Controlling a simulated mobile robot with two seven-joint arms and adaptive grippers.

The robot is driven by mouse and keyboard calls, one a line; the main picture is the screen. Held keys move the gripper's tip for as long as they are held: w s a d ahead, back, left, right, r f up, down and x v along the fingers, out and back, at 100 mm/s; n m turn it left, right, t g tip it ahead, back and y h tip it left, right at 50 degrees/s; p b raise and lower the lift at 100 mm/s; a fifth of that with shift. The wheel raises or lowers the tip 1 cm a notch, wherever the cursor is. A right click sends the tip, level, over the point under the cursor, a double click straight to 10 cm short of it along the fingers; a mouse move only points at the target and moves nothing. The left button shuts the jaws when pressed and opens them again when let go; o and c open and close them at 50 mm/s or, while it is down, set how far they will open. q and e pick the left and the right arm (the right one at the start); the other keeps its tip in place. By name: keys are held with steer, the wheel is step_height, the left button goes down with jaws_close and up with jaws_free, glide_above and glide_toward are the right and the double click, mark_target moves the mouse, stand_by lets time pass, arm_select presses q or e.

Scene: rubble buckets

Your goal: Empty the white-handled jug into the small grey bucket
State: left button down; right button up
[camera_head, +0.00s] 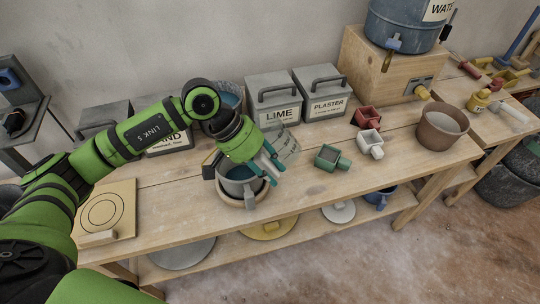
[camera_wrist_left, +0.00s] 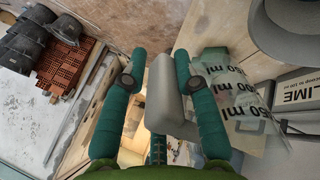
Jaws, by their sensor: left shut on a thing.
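My left gripper (camera_head: 267,164) is shut on the handle of the clear measuring jug (camera_head: 289,142). In the left wrist view the pale handle (camera_wrist_left: 165,95) sits between the teal fingers, and the jug's wall with ml markings (camera_wrist_left: 238,100) is right of them. The jug looks tilted in the head view, beside and above the small grey bucket (camera_head: 248,188). The bucket stands in a round tan ring (camera_head: 236,204) on the bench. The gripper partly covers the jug and bucket. I cannot tell what the jug holds or whether anything is pouring. My right gripper is not in view.
LIME (camera_head: 280,113) and PLASTER (camera_head: 326,105) boxes stand behind on the wooden bench (camera_head: 310,190). Green (camera_head: 326,157), white (camera_head: 370,138) and red (camera_head: 367,117) scoops and a brown pot (camera_head: 441,128) lie to the right. The front strip right of the bucket is clear.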

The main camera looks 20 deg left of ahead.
arm_select(q)
steer(key=r+y+p, duration=0.1)
steer(key=p, duration=0.2)
steer(key=shift+a+f+y+b, duration=0.25)
steer(key=shift+f+y+b, duration=0.3)
steer(key=shift+y, duration=0.25)
steer(key=a+y, duration=0.1)
steer(key=y, duration=0.1)
steer(key=a+f+y+b, duration=0.1)
steer(key=y, duration=0.1)
steer(key=shift+s+f+g+y, duration=0.15)
steer(key=shift+g+y, duration=0.15)
steer(key=shift+g, duration=0.1)
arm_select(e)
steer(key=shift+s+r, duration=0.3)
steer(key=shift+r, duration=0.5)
